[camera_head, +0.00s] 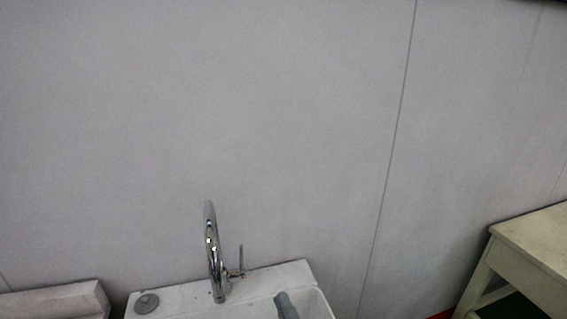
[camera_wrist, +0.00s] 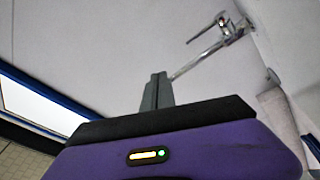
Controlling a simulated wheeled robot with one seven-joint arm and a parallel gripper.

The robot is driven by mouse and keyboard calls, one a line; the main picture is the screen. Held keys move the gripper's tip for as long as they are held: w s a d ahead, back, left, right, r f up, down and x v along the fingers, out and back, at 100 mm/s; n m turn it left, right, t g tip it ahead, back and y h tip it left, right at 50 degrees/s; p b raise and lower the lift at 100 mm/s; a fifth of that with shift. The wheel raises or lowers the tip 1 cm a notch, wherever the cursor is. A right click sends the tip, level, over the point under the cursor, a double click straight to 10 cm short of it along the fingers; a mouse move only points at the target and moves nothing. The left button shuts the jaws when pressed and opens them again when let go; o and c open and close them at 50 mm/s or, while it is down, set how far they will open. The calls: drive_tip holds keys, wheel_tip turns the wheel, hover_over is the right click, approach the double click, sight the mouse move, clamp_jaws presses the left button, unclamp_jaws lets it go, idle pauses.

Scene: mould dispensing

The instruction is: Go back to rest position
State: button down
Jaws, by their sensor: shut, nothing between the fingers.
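My gripper (camera_wrist: 157,90) is in the wrist view, with its grey fingers together and nothing between them. Its purple body with a small lit indicator fills the bottom of that view. In the head view, a grey piece that looks like my gripper's fingertips (camera_head: 286,306) shows at the bottom edge, over the white sink. The rest of my arm is out of that view.
A chrome faucet (camera_head: 213,250) stands at the back of the white sink (camera_head: 275,280); it also shows beyond the fingers in the wrist view (camera_wrist: 228,32). A round grey knob (camera_head: 146,303) is to its left. A pale table (camera_head: 540,240) stands at right. The grey wall (camera_head: 250,120) is bare.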

drive_tip(key=s+d+m+g+h, duration=0.1)
drive_tip(key=s+d+m, duration=0.4)
drive_tip(key=s, duration=0.8)
drive_tip(key=s+d+f+m+g+h+b, duration=0.1)
drive_tip(key=s+d+m+h, duration=0.3)
drive_tip(key=s+d, duration=0.4)
drive_tip(key=s+d+m+g+h, duration=0.2)
drive_tip(key=s+d+m, duration=0.4)
drive_tip(key=s, duration=1.1)
drive_tip(key=shift+s+d+f+m+h, duration=0.35)
drive_tip(key=shift+s+d+m+h, duration=0.05)
drive_tip(key=shift+m, duration=0.2)
